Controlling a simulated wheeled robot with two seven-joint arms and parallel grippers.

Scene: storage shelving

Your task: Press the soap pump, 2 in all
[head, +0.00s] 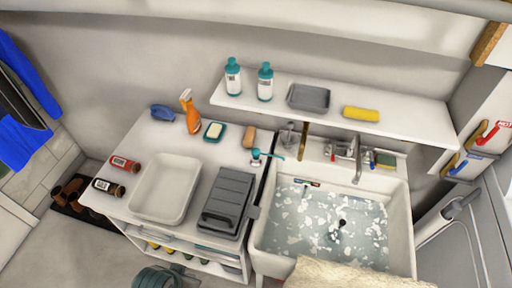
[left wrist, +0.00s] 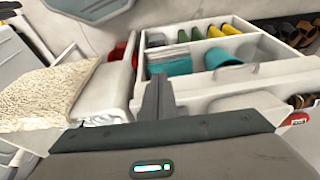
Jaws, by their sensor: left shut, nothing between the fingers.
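A soap pump with a teal head and spout (head: 257,156) stands at the right edge of the counter, beside the sink; its spout points right, toward the basin. Its body is mostly hidden below the head from this high angle. My right gripper is in neither view.
The sink (head: 262,228) holds water with white flecks, behind a beige towel (head: 345,275). A grey case (head: 228,200), a white tray (head: 163,187) and an orange spray bottle (head: 191,117) stand on the counter. A wall shelf (head: 395,125) carries two teal-capped bottles.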

